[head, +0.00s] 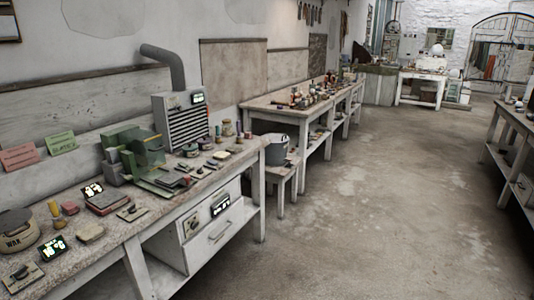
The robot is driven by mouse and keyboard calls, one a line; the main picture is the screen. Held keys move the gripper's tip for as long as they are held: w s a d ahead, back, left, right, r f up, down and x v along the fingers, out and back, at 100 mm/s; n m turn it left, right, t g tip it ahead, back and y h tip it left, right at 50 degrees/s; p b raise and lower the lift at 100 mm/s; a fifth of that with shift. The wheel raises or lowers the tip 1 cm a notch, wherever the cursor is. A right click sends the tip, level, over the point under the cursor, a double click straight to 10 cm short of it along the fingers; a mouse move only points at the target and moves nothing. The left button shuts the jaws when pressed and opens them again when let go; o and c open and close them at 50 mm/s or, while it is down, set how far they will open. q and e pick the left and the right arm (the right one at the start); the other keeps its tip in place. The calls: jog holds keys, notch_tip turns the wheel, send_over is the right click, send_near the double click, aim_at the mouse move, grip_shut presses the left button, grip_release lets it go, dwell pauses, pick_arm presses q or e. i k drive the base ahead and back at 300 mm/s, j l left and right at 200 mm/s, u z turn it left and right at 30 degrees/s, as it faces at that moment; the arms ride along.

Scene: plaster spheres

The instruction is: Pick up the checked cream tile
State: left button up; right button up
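No thing in view can be clearly told as a checked cream tile. A small cream-beige block (90,232) lies near the front edge of the near workbench (165,215); any check pattern on it is too small to make out. Small flat plates with dark knobs, one of them at the left (23,276) and another farther along the bench (132,212), lie on the same bench. Neither of my grippers shows in the head view.
A green machine (135,155), a grey vented box (184,120) and a round lidded tin (17,230) stand on the near bench. A grey bucket (270,149) sits on a low stool beyond it. Another bench (515,125) stands at right. The concrete floor (390,210) between is clear.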

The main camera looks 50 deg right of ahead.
aim_at(222, 156)
jog(key=i+l+z, duration=0.75)
jog(key=z, duration=0.15)
jog(key=i, duration=0.05)
